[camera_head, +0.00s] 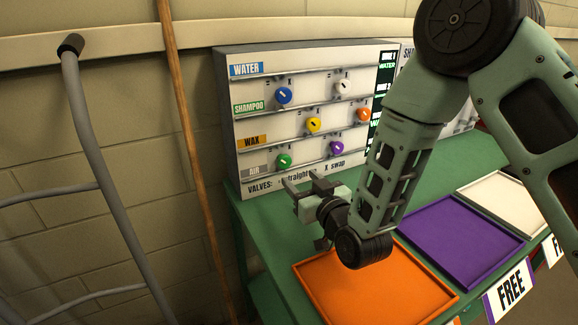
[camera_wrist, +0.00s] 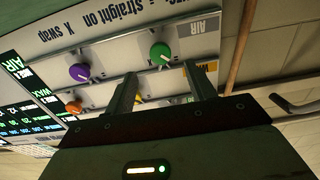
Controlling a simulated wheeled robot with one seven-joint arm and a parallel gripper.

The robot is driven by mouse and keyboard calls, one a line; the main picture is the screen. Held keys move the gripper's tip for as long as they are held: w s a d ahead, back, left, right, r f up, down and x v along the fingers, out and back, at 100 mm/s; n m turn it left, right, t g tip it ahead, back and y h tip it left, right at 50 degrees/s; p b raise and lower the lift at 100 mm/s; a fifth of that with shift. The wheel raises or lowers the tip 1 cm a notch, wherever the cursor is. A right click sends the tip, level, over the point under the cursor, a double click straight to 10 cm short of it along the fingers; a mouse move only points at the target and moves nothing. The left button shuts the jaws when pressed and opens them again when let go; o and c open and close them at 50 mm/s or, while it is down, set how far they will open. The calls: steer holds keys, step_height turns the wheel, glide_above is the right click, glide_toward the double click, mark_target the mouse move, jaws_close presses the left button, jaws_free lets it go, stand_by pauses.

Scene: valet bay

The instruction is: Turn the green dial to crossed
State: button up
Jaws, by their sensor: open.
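The green dial (camera_head: 284,161) is at the lower left of the white valve panel (camera_head: 243,112), by the AIR label. A pale pointer mark shows on its face, but I cannot tell which setting it marks. The dial also shows in the wrist view (camera_wrist: 160,52), just beyond and between my fingertips. My gripper (camera_head: 302,180) is open and empty, with its fingers toward the panel, just below the dial in the head view. In the wrist view its two fingers (camera_wrist: 161,70) stand apart, and I see no contact with the dial.
A purple dial (camera_head: 336,148) is right of the green one; yellow (camera_head: 313,125), orange (camera_head: 363,115), blue (camera_head: 284,96) and white (camera_head: 342,87) dials sit higher. Orange (camera_head: 310,299) and purple (camera_head: 421,245) trays lie on the green bench below. A wooden pole (camera_head: 190,150) stands left.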

mark_target(286, 162)
steer(key=x, duration=0.7)
steer(key=shift+w+r+p, duration=0.1)
steer(key=shift+r+p, duration=0.2)
steer(key=shift+p, duration=0.1)
steer(key=c, duration=1)
